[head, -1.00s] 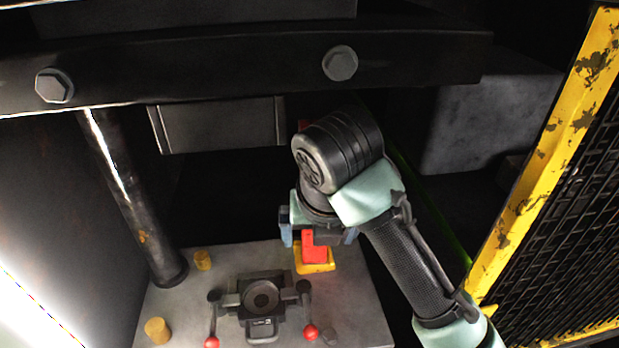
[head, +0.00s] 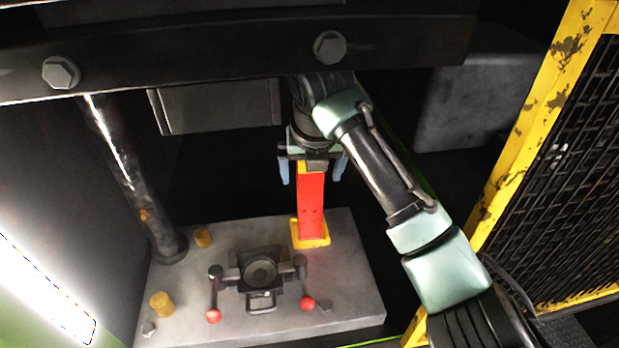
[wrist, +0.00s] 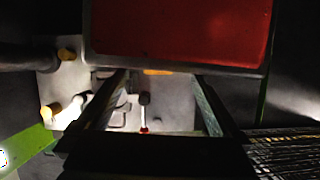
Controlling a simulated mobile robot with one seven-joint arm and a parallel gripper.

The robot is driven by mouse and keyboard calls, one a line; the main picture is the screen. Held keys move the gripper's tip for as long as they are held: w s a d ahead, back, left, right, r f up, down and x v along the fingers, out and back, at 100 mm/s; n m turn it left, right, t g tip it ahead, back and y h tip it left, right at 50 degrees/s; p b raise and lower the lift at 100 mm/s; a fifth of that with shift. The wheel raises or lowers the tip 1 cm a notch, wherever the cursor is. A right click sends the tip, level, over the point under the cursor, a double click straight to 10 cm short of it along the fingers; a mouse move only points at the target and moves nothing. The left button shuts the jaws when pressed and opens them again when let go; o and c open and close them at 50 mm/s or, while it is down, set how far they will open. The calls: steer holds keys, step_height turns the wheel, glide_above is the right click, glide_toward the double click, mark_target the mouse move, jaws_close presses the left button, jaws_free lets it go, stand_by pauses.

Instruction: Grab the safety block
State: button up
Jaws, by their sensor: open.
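The safety block (head: 311,205) is a tall red post with a yellow base plate, upright on the grey press bed in the head view. My gripper (head: 312,178) is open, pointing down at the post's upper end. Its blue fingers show to the left and right of the post, with gaps on both sides. In the wrist view, a large red face (wrist: 180,32), likely the block's, fills the top, above the space between the two dark fingers (wrist: 156,108). I cannot tell whether the post lies between the fingers in depth.
A dark die fixture (head: 262,272) with two red-knobbed levers sits on the press bed (head: 350,300), in front of the block. Yellow pegs (head: 161,304) and a steel column (head: 130,180) stand left. A press beam (head: 220,55) hangs above; a yellow-framed mesh guard (head: 540,130) stands right.

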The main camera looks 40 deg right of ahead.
steer(key=shift+w+d+f+b, duration=0.3)
steer(key=shift+w+d, duration=0.15)
steer(key=shift+w, duration=0.15)
steer(key=shift+w+d+f+b, duration=0.15)
steer(key=shift+w+d+f, duration=0.1)
steer(key=shift+w+d, duration=0.25)
steer(key=shift+w+a, duration=0.1)
jaws_close()
steer(key=shift+r, duration=0.1)
